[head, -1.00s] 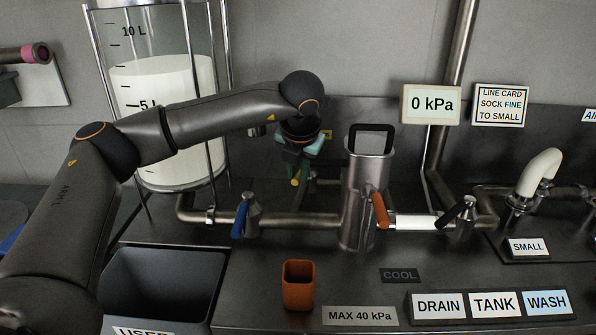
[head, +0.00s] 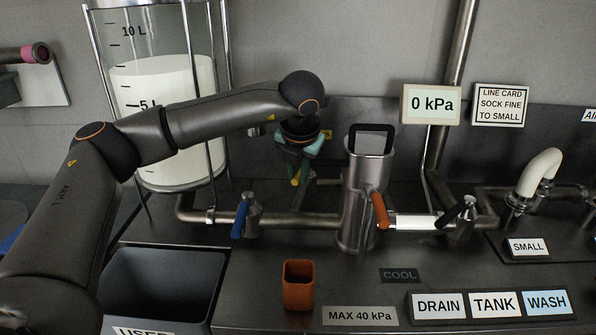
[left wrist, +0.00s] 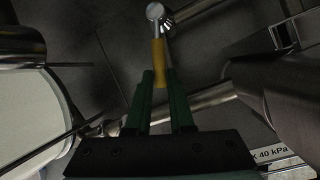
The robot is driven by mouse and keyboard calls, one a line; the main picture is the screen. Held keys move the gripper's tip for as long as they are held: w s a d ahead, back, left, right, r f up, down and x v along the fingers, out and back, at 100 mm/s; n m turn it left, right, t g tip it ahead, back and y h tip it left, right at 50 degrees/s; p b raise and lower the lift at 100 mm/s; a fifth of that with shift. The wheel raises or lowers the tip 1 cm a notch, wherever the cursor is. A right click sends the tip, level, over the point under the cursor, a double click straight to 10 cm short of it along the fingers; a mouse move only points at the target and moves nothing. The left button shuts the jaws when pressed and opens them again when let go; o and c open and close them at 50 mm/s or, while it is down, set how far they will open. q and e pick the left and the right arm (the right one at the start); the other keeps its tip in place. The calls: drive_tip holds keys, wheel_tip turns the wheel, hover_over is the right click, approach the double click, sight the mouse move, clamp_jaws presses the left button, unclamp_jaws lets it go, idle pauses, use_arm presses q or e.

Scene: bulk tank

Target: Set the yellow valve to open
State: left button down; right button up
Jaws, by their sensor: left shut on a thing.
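The yellow valve's handle (head: 296,178) shows at the tip of my left gripper (head: 296,168), behind the main pipe and left of the steel filter housing. In the left wrist view the yellow handle (left wrist: 159,62) runs up from between the green fingers of my left gripper (left wrist: 160,88) to a round metal valve stem (left wrist: 156,12). The left gripper is shut on the handle. The fingers hide the handle's near end. My right gripper is not in view.
The steel housing (head: 366,205) with a black top handle stands right of the gripper. A blue lever (head: 240,220), an orange lever (head: 380,210) and a black lever (head: 455,212) sit on the pipe. The glass tank (head: 160,120) stands behind my left arm. The gauge sign (head: 431,104) reads 0 kPa.

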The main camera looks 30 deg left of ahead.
use_arm(q)
drive_tip(key=shift+a, duration=0.1)
drive_tip(key=shift+s+a+m, duration=0.1)
drive_tip(key=shift+a+m, duration=0.45)
drive_tip(key=shift+m, duration=0.05)
drive_tip(key=shift+a+m+t+h, duration=0.4)
drive_tip(key=shift+a+m+h, duration=0.6)
drive_tip(key=shift+m, duration=0.6)
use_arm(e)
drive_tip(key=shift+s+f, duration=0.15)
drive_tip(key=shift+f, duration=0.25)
use_arm(q)
drive_tip(key=shift+a, duration=0.1)
drive_tip(key=c, duration=0.8)
unclamp_jaws()
drive_tip(key=shift+r, duration=0.15)
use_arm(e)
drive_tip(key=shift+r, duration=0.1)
